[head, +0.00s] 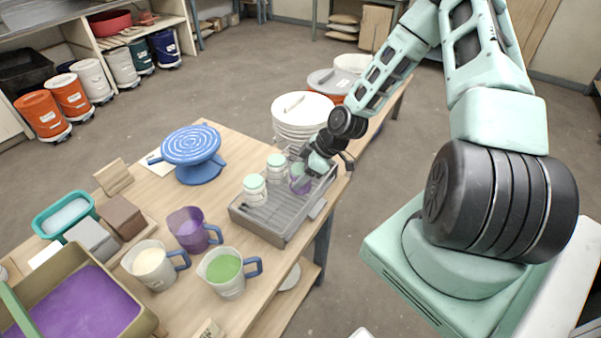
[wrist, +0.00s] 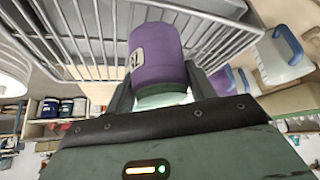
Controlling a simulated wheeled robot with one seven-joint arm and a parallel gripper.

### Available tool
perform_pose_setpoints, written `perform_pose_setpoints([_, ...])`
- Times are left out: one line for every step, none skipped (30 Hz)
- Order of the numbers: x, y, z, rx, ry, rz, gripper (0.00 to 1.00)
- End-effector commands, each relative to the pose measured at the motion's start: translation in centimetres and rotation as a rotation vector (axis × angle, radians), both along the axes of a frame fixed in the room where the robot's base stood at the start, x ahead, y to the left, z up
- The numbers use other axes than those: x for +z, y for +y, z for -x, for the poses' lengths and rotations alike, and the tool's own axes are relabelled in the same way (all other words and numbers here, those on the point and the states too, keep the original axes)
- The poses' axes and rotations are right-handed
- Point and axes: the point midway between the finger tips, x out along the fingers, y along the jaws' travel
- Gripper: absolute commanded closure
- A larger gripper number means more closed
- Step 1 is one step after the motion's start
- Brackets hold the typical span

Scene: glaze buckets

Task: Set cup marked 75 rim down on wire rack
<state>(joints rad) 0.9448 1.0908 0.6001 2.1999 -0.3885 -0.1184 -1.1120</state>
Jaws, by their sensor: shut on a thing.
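My gripper (head: 315,168) is shut on a purple cup (head: 299,185) over the right back part of the wire rack (head: 270,222). In the wrist view, the purple cup (wrist: 158,52) sits between the fingers of my gripper (wrist: 161,88), its pale green end towards the gripper. A small label on its side is partly legible and may read 75. The cup's far end is close to the wires (wrist: 95,45); I cannot tell whether it touches them. Its rim is hidden.
Two white cups with pale green tops, one nearer (head: 254,190) and one farther (head: 276,168), stand on the rack left of the held cup. A blue turntable (head: 192,150) and several jugs, one with green glaze (head: 228,272), stand on the table. White buckets (head: 300,112) stand behind the rack.

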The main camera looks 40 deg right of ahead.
Motion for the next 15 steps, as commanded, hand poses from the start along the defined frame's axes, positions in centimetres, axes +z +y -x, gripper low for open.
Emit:
perform_pose_setpoints([0.03,0.0,-0.02,0.0,0.0,0.0,0.73])
perform_pose_setpoints([0.03,0.0,-0.02,0.0,0.0,0.0,0.73])
perform_pose_setpoints([0.03,0.0,-0.02,0.0,0.0,0.0,0.73])
perform_pose_setpoints([0.02,0.0,-0.02,0.0,0.0,0.0,0.73])
perform_pose_setpoints([0.01,-0.01,-0.02,0.0,0.0,0.0,0.73])
perform_pose_setpoints([-0.03,0.01,-0.02,0.0,0.0,0.0,0.73])
perform_pose_setpoints([-0.05,0.0,-0.01,0.0,0.0,0.0,0.73])
perform_pose_setpoints([-0.09,0.0,-0.01,0.0,0.0,0.0,0.73])
perform_pose_setpoints([-0.15,0.0,-0.01,0.0,0.0,0.0,0.73])
perform_pose_setpoints([-0.19,0.01,-0.02,0.0,0.0,0.0,0.73])
perform_pose_setpoints([-0.24,0.01,-0.02,0.0,0.0,0.0,0.73])
perform_pose_setpoints([-0.3,0.0,-0.02,0.0,0.0,0.0,0.73])
perform_pose_setpoints([-0.34,0.01,-0.02,0.0,0.0,0.0,0.73])
perform_pose_setpoints([-0.39,0.01,-0.02,0.0,0.0,0.0,0.73])
perform_pose_setpoints([-0.45,0.01,-0.02,0.0,0.0,0.0,0.73])
